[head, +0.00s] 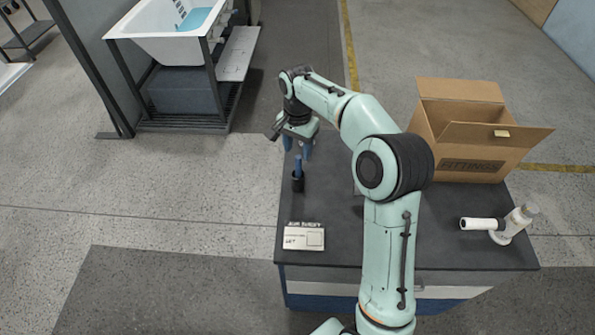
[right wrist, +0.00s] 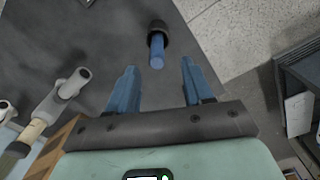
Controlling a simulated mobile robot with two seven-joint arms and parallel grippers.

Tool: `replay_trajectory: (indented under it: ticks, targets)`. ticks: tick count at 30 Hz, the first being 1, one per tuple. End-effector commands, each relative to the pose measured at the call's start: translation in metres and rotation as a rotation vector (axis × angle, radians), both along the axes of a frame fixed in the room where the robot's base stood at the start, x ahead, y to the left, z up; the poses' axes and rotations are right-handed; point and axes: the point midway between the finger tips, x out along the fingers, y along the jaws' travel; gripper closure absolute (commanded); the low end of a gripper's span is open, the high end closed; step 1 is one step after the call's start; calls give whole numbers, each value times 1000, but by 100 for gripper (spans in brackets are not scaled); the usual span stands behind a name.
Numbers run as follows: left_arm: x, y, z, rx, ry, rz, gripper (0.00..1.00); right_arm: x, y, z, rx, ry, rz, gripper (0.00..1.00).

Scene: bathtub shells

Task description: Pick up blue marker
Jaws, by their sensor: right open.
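The blue marker (head: 298,166) stands upright in a small black holder (head: 298,183) near the left edge of the dark tabletop. In the right wrist view, the marker (right wrist: 157,50) pokes out of its dark holder (right wrist: 157,27) toward the camera. My right gripper (head: 298,148) is above the marker with its blue fingers pointing down. In the right wrist view, my open right gripper (right wrist: 158,67) shows a finger on each side of the marker's line, with nothing between them. Contact with the marker is not visible. My left gripper is not in view.
A label card (head: 304,238) lies at the table's front left. An open cardboard box (head: 470,150) stands at the back right, with a white pipe fitting (head: 510,224) in front. A white bathtub (head: 165,45) on a stand is at the back left. My right arm crosses the table's middle.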

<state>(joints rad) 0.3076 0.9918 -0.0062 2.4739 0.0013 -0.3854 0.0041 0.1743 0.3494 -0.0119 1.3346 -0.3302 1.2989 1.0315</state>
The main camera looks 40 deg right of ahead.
Motion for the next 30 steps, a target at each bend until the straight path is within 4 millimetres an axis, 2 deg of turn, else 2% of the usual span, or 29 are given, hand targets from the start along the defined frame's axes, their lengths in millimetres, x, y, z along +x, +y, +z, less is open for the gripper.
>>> replay_trajectory:
  ticks: [1,3,10,18,27,29,30]
  targets:
    - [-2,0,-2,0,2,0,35,-1,0,-10,1,4,0,49]
    - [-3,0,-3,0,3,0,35,0,0,-17,1,1,0,49]
    - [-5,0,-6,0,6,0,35,-3,0,-33,0,1,-1,49]
    - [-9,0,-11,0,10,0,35,-9,2,-70,1,0,1,49]
    - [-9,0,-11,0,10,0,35,-8,2,-74,0,-2,0,49]
    - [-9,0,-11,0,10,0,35,-8,2,-74,0,-2,0,69]
    - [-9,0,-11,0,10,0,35,-8,1,-74,0,-2,0,82]
